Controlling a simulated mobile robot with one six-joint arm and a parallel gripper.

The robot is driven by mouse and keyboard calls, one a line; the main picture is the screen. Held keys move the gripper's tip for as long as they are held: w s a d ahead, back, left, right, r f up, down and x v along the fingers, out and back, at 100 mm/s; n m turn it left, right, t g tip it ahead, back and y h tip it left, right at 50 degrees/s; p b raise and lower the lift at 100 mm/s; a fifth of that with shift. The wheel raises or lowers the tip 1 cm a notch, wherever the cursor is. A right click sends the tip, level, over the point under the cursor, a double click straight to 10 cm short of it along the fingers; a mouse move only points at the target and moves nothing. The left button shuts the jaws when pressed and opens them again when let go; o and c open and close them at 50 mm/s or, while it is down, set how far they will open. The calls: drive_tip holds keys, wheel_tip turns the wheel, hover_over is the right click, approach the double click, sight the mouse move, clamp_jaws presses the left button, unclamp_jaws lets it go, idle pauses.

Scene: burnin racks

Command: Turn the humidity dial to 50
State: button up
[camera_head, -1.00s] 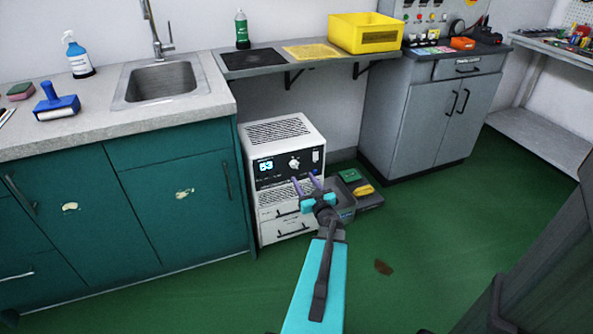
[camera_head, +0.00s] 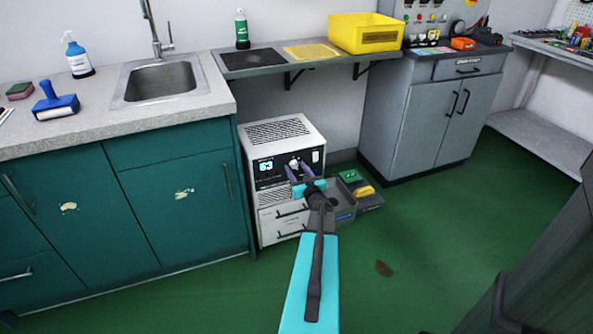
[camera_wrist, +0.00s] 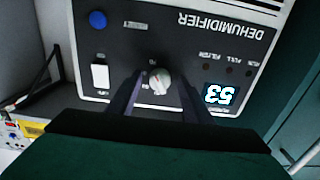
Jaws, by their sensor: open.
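The dehumidifier (camera_head: 270,132) is a white box on the floor with a black front panel. Its lit display (camera_head: 266,167) reads 53. The wrist view shows the panel upside down, with the display (camera_wrist: 220,95) again at 53. The white humidity dial (camera_wrist: 159,81) sits between the two dark fingers of my gripper (camera_wrist: 156,92). The fingers are open, one on each side of the dial; I cannot tell whether they touch it. In the head view my gripper (camera_head: 300,171) is in front of the panel and partly covers the dial.
A blue button (camera_wrist: 98,20) and a white switch (camera_wrist: 100,75) are on the panel near the dial. Grey bins (camera_head: 343,197) stand on the floor right of the dehumidifier. A green cabinet (camera_head: 190,215) is close on its left. A shelf (camera_head: 290,63) hangs above.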

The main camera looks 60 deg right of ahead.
drive_tip(key=c, duration=1.1)
drive_tip(key=shift+o, duration=0.2)
